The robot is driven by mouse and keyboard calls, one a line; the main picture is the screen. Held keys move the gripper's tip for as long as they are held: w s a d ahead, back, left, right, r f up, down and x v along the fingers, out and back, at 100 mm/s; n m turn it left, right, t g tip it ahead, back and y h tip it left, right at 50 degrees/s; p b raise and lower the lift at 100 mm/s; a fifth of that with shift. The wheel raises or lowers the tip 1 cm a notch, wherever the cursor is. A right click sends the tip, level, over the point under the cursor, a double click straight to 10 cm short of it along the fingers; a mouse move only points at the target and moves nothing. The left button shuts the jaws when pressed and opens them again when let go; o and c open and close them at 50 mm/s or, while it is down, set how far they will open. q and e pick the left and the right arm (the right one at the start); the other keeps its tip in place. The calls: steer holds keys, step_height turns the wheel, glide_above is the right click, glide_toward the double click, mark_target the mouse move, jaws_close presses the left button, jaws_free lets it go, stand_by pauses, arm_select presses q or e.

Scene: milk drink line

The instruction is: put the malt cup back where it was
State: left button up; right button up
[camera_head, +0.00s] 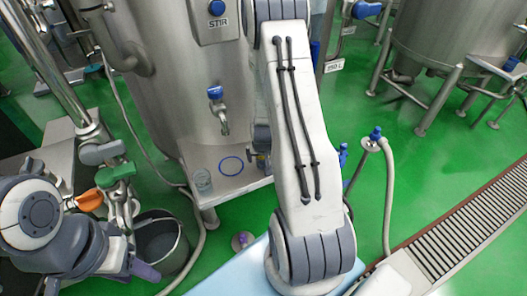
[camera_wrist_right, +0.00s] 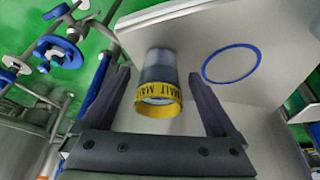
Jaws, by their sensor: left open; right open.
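The malt cup (camera_wrist_right: 160,95), a grey cup with a yellow MALT band, shows in the right wrist view. My right gripper (camera_wrist_right: 158,76) is open, with one finger on each side of it and a visible gap to both. The cup stands out against a steel shelf (camera_wrist_right: 185,30), to the left of a blue ring mark (camera_wrist_right: 231,63); I cannot tell whether it touches the shelf. In the head view my right arm hides the right gripper and the malt cup. My left gripper (camera_head: 140,268) is open and empty at the lower left, partly hidden by its own arm.
A dark bucket (camera_head: 162,243) and orange (camera_head: 88,200) and green (camera_head: 113,173) valve handles are near my left arm.

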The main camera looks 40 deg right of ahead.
steer(key=p+v, duration=0.1)
steer(key=v, duration=0.8)
steer(key=s+a+r+n+g+y, duration=0.15)
steer(key=a+r+n, duration=0.25)
steer(key=a, duration=0.7)
steer(key=s+a+r+n+t+y, duration=0.1)
steer(key=a+r+n+y, duration=0.3)
steer(key=a, duration=0.8)
steer(key=s+a+r+n+g+h, duration=0.1)
steer(key=s+a+r+n, duration=0.2)
steer(key=s, duration=0.4)
steer(key=s+a+r+n+g, duration=0.2)
steer(key=s+a+r+n, duration=0.1)
steer(key=s, duration=0.5)
steer(key=shift+a+r+n+h, duration=0.35)
steer(key=shift+a+r, duration=0.3)
steer(key=shift+a, duration=0.25)
steer(key=shift+w, duration=0.1)
